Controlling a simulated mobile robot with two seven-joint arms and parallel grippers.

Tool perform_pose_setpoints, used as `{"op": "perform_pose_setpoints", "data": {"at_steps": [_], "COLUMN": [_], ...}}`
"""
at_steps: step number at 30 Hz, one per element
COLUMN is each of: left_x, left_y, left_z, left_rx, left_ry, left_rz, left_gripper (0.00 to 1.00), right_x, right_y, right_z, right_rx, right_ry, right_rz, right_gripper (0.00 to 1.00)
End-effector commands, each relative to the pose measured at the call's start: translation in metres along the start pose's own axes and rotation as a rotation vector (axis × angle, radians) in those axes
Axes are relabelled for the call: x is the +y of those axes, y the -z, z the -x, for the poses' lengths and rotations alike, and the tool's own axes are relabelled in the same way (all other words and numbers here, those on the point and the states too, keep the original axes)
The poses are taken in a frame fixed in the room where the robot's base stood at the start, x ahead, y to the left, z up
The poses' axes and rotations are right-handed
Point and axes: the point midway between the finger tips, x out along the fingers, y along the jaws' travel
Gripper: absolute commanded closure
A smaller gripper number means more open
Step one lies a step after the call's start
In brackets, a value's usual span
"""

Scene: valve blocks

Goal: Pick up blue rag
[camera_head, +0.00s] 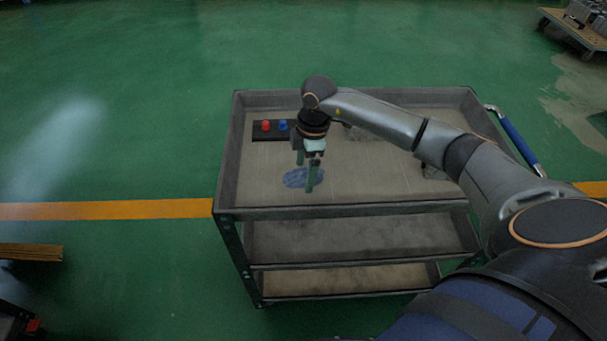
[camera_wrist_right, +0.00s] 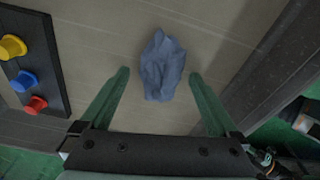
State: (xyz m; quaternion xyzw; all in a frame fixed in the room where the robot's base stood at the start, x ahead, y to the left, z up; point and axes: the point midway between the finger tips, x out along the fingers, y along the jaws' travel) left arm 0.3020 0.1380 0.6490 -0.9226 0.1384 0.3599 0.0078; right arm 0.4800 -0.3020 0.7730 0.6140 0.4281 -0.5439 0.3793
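A blue rag (camera_head: 297,178) lies crumpled on the top shelf of the grey cart (camera_head: 375,180). In the right wrist view the rag (camera_wrist_right: 162,66) lies between and just beyond the fingertips. My right gripper (camera_head: 308,177) hangs over the rag, pointing down, with its two green fingers apart. In the right wrist view the gripper (camera_wrist_right: 158,76) is open with nothing between its fingers; the rag appears below them. Whether the fingertips touch the shelf is not clear. My left gripper is not in view.
A black block (camera_head: 270,130) with red and blue knobs sits at the shelf's back left; the wrist view also shows a yellow knob (camera_wrist_right: 12,47). A raised rim (camera_head: 340,212) surrounds the shelf. A blue handle (camera_head: 520,147) is on the cart's right. The shelf's middle is mostly clear.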

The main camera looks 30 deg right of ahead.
Motion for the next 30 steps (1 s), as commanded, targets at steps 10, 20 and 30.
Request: {"op": "perform_pose_setpoints", "data": {"at_steps": [10,20,30], "left_x": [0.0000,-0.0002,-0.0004], "left_y": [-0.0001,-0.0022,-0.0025], "left_z": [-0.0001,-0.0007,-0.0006], "left_rx": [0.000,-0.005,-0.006], "left_ry": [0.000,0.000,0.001], "left_rz": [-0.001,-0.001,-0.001], "left_gripper": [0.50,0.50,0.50], "right_x": [0.0002,0.0002,0.0006], "right_y": [-0.0002,-0.0002,0.0003], "right_z": [0.0005,0.0006,0.0040], "right_rx": [0.000,0.000,0.000], "right_ry": [0.000,-0.001,-0.002], "right_rz": [-0.001,-0.001,-0.001], "right_gripper": [0.45,0.82,0.84]}}
